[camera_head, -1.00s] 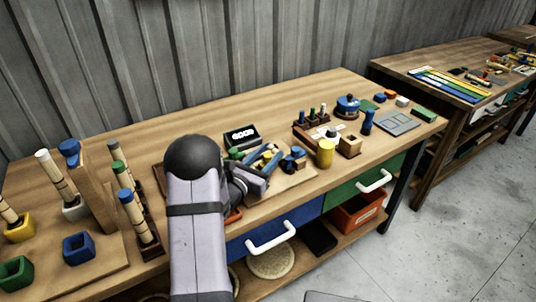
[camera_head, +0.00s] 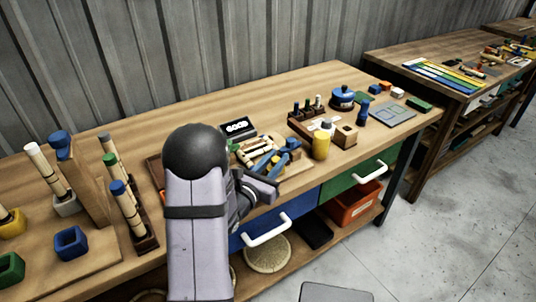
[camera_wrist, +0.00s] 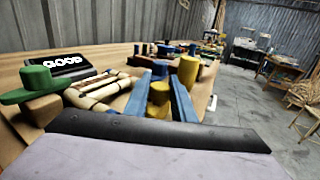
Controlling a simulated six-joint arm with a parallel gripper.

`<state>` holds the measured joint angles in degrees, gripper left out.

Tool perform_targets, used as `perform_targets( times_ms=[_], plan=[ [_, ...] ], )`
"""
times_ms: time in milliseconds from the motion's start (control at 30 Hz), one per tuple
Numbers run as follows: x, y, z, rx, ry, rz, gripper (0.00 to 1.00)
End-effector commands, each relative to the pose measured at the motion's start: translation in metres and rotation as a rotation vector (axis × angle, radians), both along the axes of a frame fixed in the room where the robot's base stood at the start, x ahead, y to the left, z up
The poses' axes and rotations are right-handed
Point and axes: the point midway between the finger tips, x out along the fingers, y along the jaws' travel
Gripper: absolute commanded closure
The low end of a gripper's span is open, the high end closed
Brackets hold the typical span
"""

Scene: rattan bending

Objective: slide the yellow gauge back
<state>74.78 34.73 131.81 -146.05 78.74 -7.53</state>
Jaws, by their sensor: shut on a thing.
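In the wrist view, the two blue fingers of my gripper (camera_wrist: 160,101) stand on either side of a yellow piece (camera_wrist: 158,94), which looks like the yellow gauge. My gripper is shut on it. The head view shows my gripper (camera_head: 266,170) over the front part of the bench, near the blue drawer. My arm hides much of the work area there, and I cannot make out the gauge clearly in that view. The lower end of the gauge is hidden in the wrist view.
Bundled rattan pieces (camera_wrist: 100,88) and a green-topped block (camera_wrist: 40,85) lie left of my fingers. A black "GOOD" sign (camera_head: 239,129) stands behind. A yellow cylinder (camera_head: 320,146) and wooden block (camera_head: 345,136) stand to the right. Peg stands (camera_head: 125,205) are left of my arm.

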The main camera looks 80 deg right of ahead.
Motion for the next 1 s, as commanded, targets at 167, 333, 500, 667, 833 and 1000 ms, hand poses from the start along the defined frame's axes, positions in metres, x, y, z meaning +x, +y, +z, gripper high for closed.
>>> perform_targets(
  times_ms=[167, 333, 500, 667, 833, 1000],
  plan=[
    [-0.007, 0.006, 0.0, -0.002, -0.002, -0.003, 1.0],
    [-0.007, 0.007, 0.0, 0.0, -0.001, -0.006, 1.0],
    [-0.007, 0.007, 0.0, 0.001, 0.0, -0.006, 0.58],
    [-0.006, 0.006, 0.0, 0.0, -0.001, -0.003, 0.58],
    [-0.004, 0.008, 0.0, 0.0, -0.001, -0.001, 0.58],
    [0.001, 0.022, -0.001, 0.001, 0.0, 0.0, 0.58]
  ],
)
